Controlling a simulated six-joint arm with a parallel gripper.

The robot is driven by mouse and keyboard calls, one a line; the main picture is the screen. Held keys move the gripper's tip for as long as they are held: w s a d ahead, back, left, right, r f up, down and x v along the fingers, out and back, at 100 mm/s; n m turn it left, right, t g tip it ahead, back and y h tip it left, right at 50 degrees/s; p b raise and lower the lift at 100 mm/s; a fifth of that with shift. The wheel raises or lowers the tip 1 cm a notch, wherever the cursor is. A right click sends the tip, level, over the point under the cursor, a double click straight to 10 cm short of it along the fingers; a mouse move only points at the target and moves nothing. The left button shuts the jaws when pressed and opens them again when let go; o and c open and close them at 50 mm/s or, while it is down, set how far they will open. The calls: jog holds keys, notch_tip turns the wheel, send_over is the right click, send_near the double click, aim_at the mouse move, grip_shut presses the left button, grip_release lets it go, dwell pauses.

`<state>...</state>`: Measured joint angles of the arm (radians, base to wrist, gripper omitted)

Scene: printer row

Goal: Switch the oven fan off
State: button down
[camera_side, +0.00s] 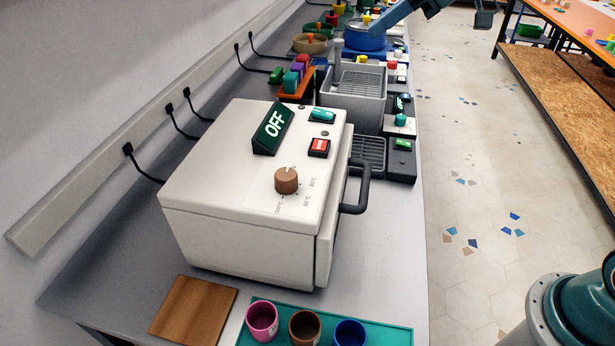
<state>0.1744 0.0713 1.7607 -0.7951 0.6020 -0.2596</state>
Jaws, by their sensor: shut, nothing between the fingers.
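A white oven (215,160) stands on the grey bench, with its dark handle (356,190) on the right side. Its tilted display (272,126) reads OFF in pale green letters. On its top are a brown round knob (286,180) with a printed scale, a red switch (319,147) in a black frame, and a teal switch (322,115) near the back edge. I cannot tell which control is the fan's, nor read the switch positions. My gripper's fingers are not visible; blue parts of my arm show at the top, well away from the oven.
A green tray (385,336) with three cups and a wooden board (194,310) lie in front of the oven. A grey basin (354,110) and small devices stand behind it. Plug cords run along the wall at left. The space above the oven is clear.

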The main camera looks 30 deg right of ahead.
jog(key=v, duration=1)
jog(key=shift+s+d+f, duration=0.2)
jog(key=shift+s+d, duration=0.2)
jog(key=shift+d, duration=0.05)
jog(key=shift+s+a, duration=0.1)
jog(key=s+d+f+m+h, duration=0.1)
jog(key=s+f+m+h, duration=0.2)
jog(key=s+f, duration=0.4)
jog(key=s+d+f+m+g+h, duration=0.1)
jog(key=s+f+m+h, duration=0.2)
jog(key=s, duration=1.1)
notch_tip(320, 180, down, 6)
jog(key=m, duration=0.3)
jog(key=shift+d+r+h, duration=0.15)
jog(key=shift+d+h, duration=0.15)
jog(key=shift+d, duration=0.05)
jog(key=c, duration=2.1)
grip_release()
jog(key=shift+s, duration=0.1)
